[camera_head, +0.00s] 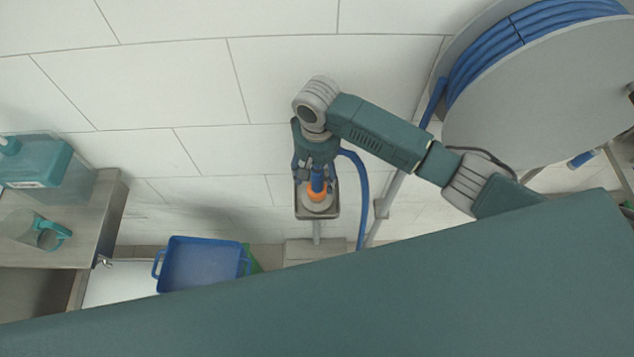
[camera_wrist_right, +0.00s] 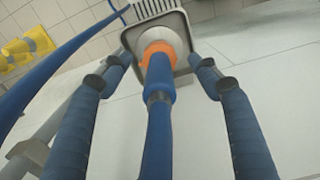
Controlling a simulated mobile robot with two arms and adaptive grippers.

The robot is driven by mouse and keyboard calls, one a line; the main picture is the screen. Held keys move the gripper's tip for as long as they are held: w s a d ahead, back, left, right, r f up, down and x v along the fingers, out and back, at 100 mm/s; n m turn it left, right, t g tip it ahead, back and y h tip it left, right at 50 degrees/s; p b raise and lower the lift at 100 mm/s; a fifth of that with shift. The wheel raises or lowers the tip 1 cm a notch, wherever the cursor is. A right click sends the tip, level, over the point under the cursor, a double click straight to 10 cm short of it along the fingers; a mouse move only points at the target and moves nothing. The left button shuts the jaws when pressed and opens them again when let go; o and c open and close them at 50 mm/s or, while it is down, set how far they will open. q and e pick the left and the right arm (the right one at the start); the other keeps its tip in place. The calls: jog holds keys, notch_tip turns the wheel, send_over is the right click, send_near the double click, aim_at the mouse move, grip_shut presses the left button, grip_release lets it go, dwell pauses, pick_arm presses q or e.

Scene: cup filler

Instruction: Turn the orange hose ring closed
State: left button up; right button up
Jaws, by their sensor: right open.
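The orange hose ring (camera_head: 317,190) sits around the hose fitting, above a pale round piece in a small grey square holder (camera_head: 303,212). In the right wrist view the orange ring (camera_wrist_right: 157,50) shows at the top centre, with the blue hose (camera_wrist_right: 159,110) coming from it towards the camera. My right gripper (camera_head: 316,172) is over the fitting in the head view. In the wrist view its blue fingers (camera_wrist_right: 160,75) are spread on both sides of the hose, with gaps; the gripper is open. Part of the ring is hidden by the hose. My left gripper is not in view.
A blue hose reel (camera_head: 540,95) stands at the upper right. A blue tray (camera_head: 203,265) lies lower left. The blue hose hangs beside the holder.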

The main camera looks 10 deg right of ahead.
notch_tip(320, 180, down, 6)
jog(key=shift+p, duration=0.3)
jog(key=c, duration=1.2)
jog(key=shift+r+m+p, duration=0.25)
jog(key=shift+m+p, duration=0.15)
jog(key=shift+p, duration=0.5)
jog(key=shift+f, duration=0.2)
jog(key=o, duration=1.2)
